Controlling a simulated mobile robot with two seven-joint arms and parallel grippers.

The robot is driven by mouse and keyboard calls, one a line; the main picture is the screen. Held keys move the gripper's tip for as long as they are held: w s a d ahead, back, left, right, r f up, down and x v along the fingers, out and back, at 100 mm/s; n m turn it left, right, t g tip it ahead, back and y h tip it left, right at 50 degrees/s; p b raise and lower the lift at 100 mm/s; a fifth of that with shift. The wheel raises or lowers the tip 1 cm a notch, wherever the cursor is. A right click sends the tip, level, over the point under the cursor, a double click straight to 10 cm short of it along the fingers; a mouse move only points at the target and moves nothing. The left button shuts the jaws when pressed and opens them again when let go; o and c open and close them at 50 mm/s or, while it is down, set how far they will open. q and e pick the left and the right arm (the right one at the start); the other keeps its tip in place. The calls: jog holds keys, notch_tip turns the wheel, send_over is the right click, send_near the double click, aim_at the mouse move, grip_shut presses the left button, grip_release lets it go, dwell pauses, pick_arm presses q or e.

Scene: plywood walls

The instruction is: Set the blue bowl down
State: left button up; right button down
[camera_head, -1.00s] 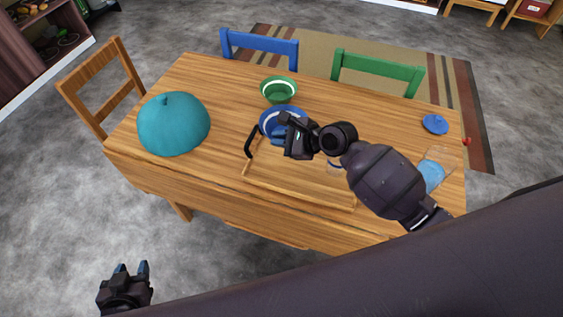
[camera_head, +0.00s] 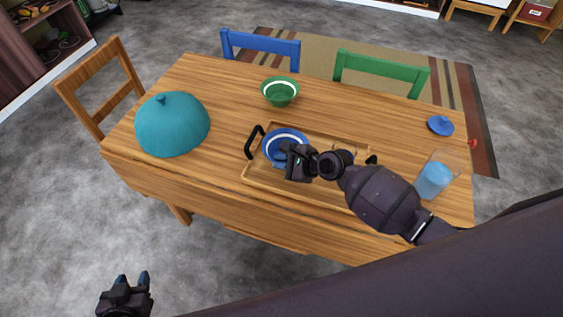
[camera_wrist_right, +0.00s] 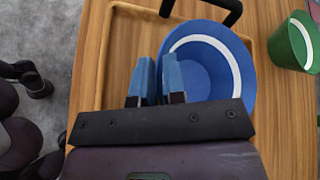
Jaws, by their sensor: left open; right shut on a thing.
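The blue bowl (camera_head: 272,147) has a white band inside and is upright over the left end of the wooden tray (camera_head: 258,181). My right gripper (camera_head: 284,155) is shut on its near rim. In the right wrist view the bowl (camera_wrist_right: 215,80) fills the middle, with the fingers (camera_wrist_right: 157,78) at its left edge and one finger inside the rim. It covers part of the tray floor (camera_wrist_right: 122,50). I cannot tell whether the bowl's base touches the tray. My left gripper (camera_head: 131,282) is open and empty, low at the left, away from the table.
The tray's black handle (camera_head: 254,142) stands just left of the bowl. A green bowl (camera_head: 280,92) is behind it. A teal dome (camera_head: 172,125) is at the left. A blue lid (camera_head: 440,126) and a blue container (camera_head: 433,181) are at the right. Bare table (camera_head: 230,100) lies between dome and green bowl.

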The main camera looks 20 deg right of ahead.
jog(key=c, duration=1.2)
grip_release()
jog(key=p+v, duration=0.1)
jog(key=v, duration=1)
jog(key=s+d+f+n+t+h, duration=0.1)
jog(key=s+n, duration=0.1)
jog(key=n, duration=0.1)
jog(key=s+d+f+n+h, duration=0.1)
jog(key=s+n, duration=0.1)
jog(key=n, duration=0.1)
jog(key=s+d+f+n+t+h, duration=0.1)
jog(key=s+f+n+h, duration=0.1)
jog(key=s+n, duration=0.1)
jog(key=shift+d+f+n+t, duration=0.1)
jog(key=shift+n+t, duration=0.2)
jog(key=shift+n, duration=0.2)
jog(key=s+d+n+h, duration=0.1)
jog(key=s+n, duration=0.1)
jog(key=n, duration=0.1)
jog(key=s+d+f+n+h, duration=0.1)
jog(key=s+n+h, duration=0.1)
jog(key=n, duration=0.1)
jog(key=s+d+n+t+h, duration=0.1)
jog(key=s+d+n, duration=0.1)
jog(key=s+n, duration=0.1)
jog(key=shift+f+n+h, duration=0.3)
jog(key=shift+n, duration=0.1)
jog(key=shift+s+d+n+h, duration=0.3)
jog(key=shift+s+n, duration=0.15)
jog(key=shift+n, duration=0.25)
